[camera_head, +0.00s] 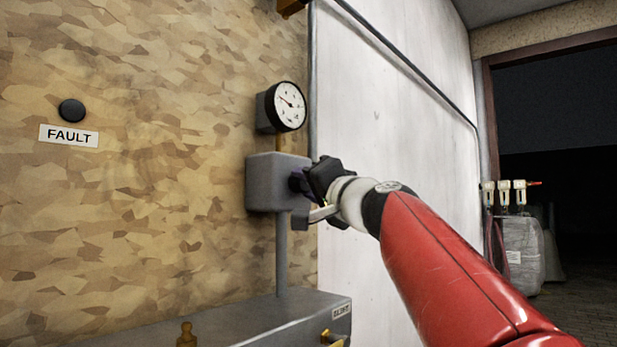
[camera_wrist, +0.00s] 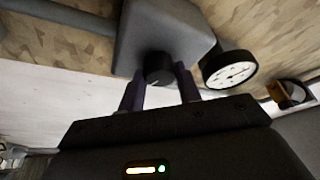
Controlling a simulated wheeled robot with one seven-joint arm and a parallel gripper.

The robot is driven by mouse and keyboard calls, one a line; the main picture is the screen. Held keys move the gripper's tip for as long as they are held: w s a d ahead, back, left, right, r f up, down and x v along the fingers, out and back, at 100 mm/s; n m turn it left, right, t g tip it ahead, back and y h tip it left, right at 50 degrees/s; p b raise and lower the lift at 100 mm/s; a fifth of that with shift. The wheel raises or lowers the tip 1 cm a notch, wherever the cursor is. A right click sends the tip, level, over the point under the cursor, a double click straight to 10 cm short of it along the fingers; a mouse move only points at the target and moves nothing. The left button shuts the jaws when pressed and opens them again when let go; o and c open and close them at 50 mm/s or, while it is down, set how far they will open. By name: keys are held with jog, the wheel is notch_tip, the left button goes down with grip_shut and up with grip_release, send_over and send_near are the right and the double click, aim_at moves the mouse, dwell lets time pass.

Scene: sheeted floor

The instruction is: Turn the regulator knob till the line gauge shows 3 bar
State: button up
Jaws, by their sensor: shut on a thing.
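The line gauge (camera_head: 289,106) is a round white dial with a black rim, above a grey regulator box (camera_head: 268,182) on a vertical pipe. Its needle points to the upper left in the head view; the numerals are too small to read. The gauge also shows in the wrist view (camera_wrist: 230,70). The dark regulator knob (camera_wrist: 158,69) sticks out of the box and lies between the two fingers of my gripper (camera_wrist: 161,80), which is shut on it. In the head view my gripper (camera_head: 301,184) reaches the box front from the right and hides most of the knob.
A dark round lamp or button (camera_head: 71,110) sits above a FAULT label (camera_head: 69,135) on the patterned wall. A grey cabinet (camera_head: 290,322) with brass fittings stands below the box. A white wall panel (camera_head: 390,120) and a dark doorway (camera_head: 555,110) are to the right.

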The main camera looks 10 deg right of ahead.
jog(key=shift+m, duration=0.3)
jog(key=o, duration=1)
jog(key=shift+c, duration=0.2)
jog(key=b+v, duration=0.2)
jog(key=v, duration=0.6)
